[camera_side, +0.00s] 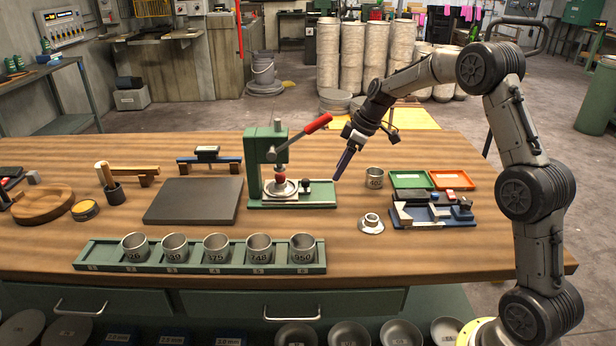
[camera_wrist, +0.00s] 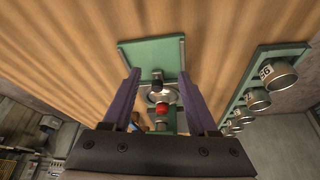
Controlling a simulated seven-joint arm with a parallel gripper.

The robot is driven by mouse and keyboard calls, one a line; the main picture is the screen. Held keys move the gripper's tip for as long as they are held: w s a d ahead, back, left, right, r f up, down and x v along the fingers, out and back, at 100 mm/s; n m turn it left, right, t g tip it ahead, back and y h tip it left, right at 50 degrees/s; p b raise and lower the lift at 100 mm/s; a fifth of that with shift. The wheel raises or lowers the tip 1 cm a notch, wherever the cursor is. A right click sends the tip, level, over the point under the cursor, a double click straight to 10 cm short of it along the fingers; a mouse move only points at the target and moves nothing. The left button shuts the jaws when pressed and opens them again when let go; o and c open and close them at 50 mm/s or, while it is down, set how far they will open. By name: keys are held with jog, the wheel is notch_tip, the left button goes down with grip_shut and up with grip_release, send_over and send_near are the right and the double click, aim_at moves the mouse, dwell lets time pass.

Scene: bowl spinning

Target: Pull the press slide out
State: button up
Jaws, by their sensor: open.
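The green press (camera_side: 252,165) stands upright at the middle of the bench, with a red-handled lever (camera_side: 317,124) angled up to the right. Its slide (camera_side: 318,194) lies low along the base and carries a round metal dish (camera_side: 280,188) under a red piece (camera_side: 281,175). A small dark knob (camera_side: 305,186) stands on the slide right of the dish. My gripper (camera_side: 337,178) points down near the slide's right end. In the wrist view my gripper (camera_wrist: 159,74) is open, and the dark knob (camera_wrist: 156,82) appears between its purple fingers. I cannot tell whether they touch it.
A green rack (camera_side: 200,268) with several numbered metal cups runs along the front. A metal can (camera_side: 374,177), a small round part (camera_side: 371,222), a blue fixture (camera_side: 432,212) and orange and green trays (camera_side: 408,180) stand right of the press. A dark plate (camera_side: 194,200) lies left.

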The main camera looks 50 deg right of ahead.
send_over(306, 180)
jog(key=s+d, duration=0.1)
jog(key=s, duration=0.1)
jog(key=x, duration=0.3)
jog(key=shift+f, duration=0.3)
jog(key=shift+w+f, duration=0.3)
jog(key=shift+f, duration=0.3)
jog(key=shift+c, duration=0.3)
grip_shut()
